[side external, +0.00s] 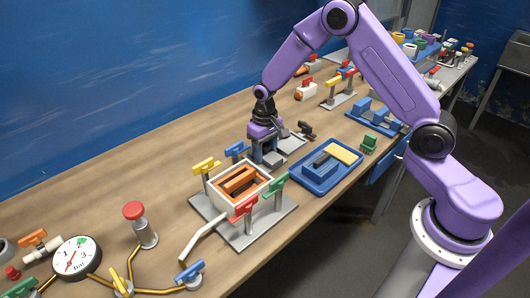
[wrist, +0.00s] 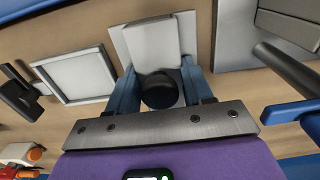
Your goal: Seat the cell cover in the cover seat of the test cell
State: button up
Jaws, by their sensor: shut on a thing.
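The test cell (side external: 212,185) is a white square box with orange bars inside, on a grey base plate with coloured levers at its corners. My gripper (side external: 268,153) is just behind and to the right of it. In the wrist view my gripper (wrist: 160,88) has its blue fingers on both sides of a round black knob. The knob belongs to what looks like the cell cover (wrist: 152,42), a pale square plate. The side view shows the cover poorly, as the fingers hide much of it. I cannot tell whether the cover touches the table.
A blue tray (side external: 314,187) with a yellow block and a dark bar lies to the right. A pale framed plate (wrist: 75,75) lies beside my gripper, near a black clamp (wrist: 18,95). A red-topped post (side external: 147,236) and a gauge (side external: 76,258) stand at the front left.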

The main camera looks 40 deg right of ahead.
jog(key=shift+r, duration=0.6)
jog(key=s+d+r, duration=0.1)
jog(key=s+r, duration=1)
jog(key=s, duration=0.3)
jog(key=d+f, duration=0.1)
jog(key=w+f, duration=0.1)
jog(key=f, duration=0.1)
jog(key=d+f, duration=0.1)
jog(key=f, duration=0.1)
jog(key=shift+w+d, duration=0.2)
jog(key=shift+d, duration=0.1)
jog(key=shift+a, duration=0.15)
jog(key=s+a+r+n, duration=0.4)
jog(key=a+r+n, duration=0.3)
jog(key=n, duration=0.2)
jog(key=s+a+r+n, duration=0.4)
jog(key=a+r+n, duration=0.3)
jog(key=n, duration=0.2)
send_over(240, 177)
notch_tip(240, 177, down, 9)
jog(key=shift+s+d+f, duration=0.1)
jog(key=shift+s, duration=0.05)
jog(key=shift+f, duration=1.75)
